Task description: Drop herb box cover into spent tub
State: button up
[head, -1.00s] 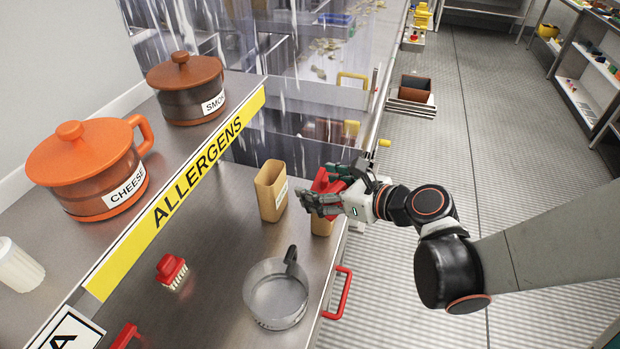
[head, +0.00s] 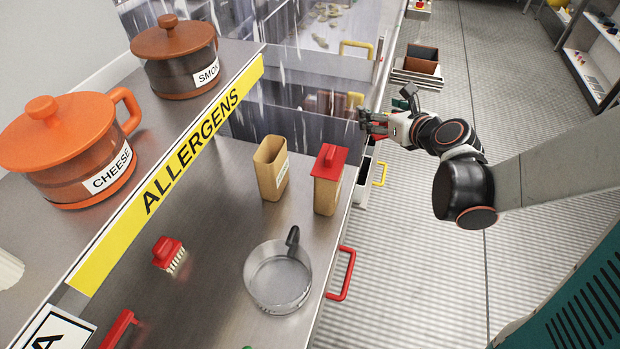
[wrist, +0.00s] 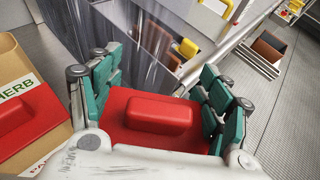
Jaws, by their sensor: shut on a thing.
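The herb box cover (wrist: 160,115) is a red lid with a raised grip, held between the teal fingers of my gripper (wrist: 160,100). In the head view my gripper (head: 372,122) is shut on it beyond the counter's right edge, with only a little red showing. The tan herb box (head: 270,170) stands open on the counter; its HERB label shows in the wrist view (wrist: 14,88). A brown open-topped tub (head: 421,60) sits farther back on a low platform, also seen in the wrist view (wrist: 269,46). No label on it is readable.
Another tan box (head: 328,190) with a red lid stands beside the herb box. A clear pan (head: 278,278) and red brush (head: 168,252) are nearer. Yellow (head: 380,174) and red (head: 342,275) handles protrude from the counter. The right floor is open.

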aim_at(280, 283)
jog(key=l+u, duration=0.1)
jog(key=u, duration=1.25)
jog(key=k+j+z, duration=0.1)
jog(key=k+z, duration=0.3)
jog(key=k, duration=0.6)
jog(key=z, duration=0.85)
